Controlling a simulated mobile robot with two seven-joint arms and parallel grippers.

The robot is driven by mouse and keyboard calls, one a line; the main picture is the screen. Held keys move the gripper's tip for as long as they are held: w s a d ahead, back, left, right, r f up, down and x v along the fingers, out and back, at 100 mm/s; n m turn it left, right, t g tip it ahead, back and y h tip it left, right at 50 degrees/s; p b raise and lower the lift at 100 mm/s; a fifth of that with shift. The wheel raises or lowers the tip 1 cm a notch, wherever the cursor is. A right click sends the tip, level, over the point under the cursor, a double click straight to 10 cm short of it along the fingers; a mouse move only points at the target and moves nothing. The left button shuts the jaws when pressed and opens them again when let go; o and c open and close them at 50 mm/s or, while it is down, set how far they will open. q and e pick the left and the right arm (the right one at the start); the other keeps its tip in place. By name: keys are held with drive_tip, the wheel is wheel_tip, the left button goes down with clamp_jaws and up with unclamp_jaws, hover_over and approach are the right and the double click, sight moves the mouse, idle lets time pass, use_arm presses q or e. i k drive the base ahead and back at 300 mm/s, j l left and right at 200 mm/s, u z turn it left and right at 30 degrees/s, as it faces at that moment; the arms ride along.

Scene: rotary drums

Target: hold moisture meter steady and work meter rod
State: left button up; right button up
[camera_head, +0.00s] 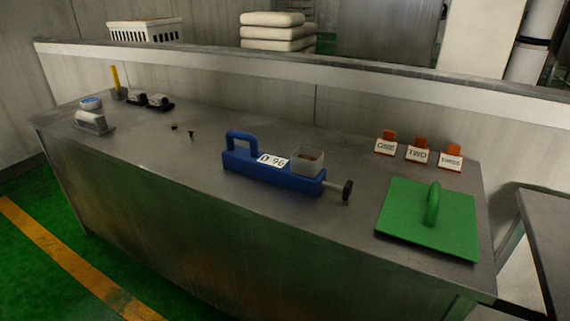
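The blue moisture meter (290,179) lies on the metal counter near its middle. It has a raised blue handle (240,136) at its left end and a white label reading about "0 96" (272,161). A clear square cup (307,162) with a little brown material sits on its top. The meter rod (336,187) sticks out of the right end and ends in a dark knob (347,190). Neither of my grippers shows in the head view, and nothing touches the meter or the rod.
The steel counter (215,200) is clear around the meter. A green board with a handle (406,216) lies at right. Orange-backed cards "ONE" (385,147), "TWO" (417,156) and a third (450,162) stand behind it. Small items (93,122) sit at far left. A low wall (300,85) runs behind.

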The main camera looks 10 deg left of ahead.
sight(347, 190)
drive_tip(key=i+j+z, duration=0.1)
drive_tip(key=j, duration=0.25)
drive_tip(key=i+j+z, duration=0.15)
drive_tip(key=i+j, duration=0.15)
drive_tip(key=i+j+z, duration=0.1)
drive_tip(key=j, duration=0.35)
drive_tip(key=i+j+z, duration=0.1)
drive_tip(key=i+j, duration=0.15)
drive_tip(key=j, duration=0.1)
